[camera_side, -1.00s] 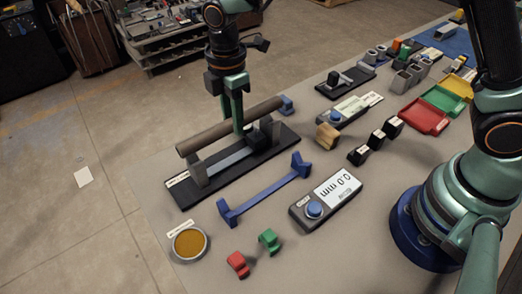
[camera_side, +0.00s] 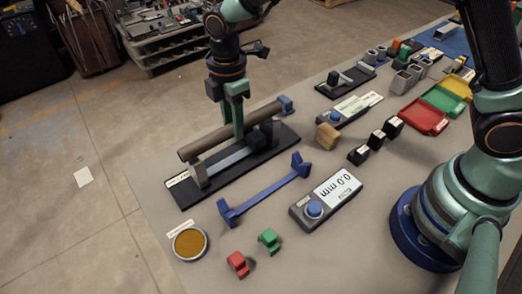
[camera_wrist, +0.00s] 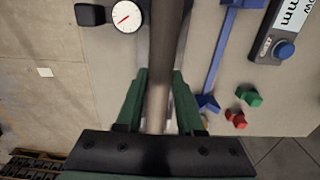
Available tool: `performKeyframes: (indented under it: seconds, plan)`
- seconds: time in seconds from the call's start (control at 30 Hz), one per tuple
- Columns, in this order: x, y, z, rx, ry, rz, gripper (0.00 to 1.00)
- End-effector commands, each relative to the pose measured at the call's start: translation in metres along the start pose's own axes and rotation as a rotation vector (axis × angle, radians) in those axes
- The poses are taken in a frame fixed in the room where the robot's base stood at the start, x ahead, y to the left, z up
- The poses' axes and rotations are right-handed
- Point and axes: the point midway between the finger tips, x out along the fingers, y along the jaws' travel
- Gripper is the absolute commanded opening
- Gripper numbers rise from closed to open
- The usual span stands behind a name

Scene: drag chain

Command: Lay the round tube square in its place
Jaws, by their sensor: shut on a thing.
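The round tube (camera_side: 205,144) is long and brown-grey. It lies lengthwise just above a black base (camera_side: 182,196) with grey supports. My gripper (camera_side: 238,132) comes down from above and is shut on the tube near its middle. In the wrist view the tube (camera_wrist: 161,45) runs up the picture between the two green fingers of my gripper (camera_wrist: 158,82). The support toward the far end is partly hidden by a dark block (camera_side: 262,135).
A blue bracket bar (camera_side: 262,190) lies in front of the base. A display box (camera_side: 325,200) reads 0.0 mm. A round amber dish (camera_side: 188,243), a red block (camera_side: 237,264) and a green block (camera_side: 269,240) lie near the front. A dial gauge (camera_wrist: 125,17) shows beside the tube.

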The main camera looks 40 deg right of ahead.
Motion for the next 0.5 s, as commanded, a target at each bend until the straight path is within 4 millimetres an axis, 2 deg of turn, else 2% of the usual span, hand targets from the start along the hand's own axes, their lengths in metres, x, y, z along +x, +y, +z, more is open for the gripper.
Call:
performKeyframes:
  seconds: [0.5]
  plan:
    - [0.0092,0.0003,-0.0002,0.0,0.001,0.001,0.0]
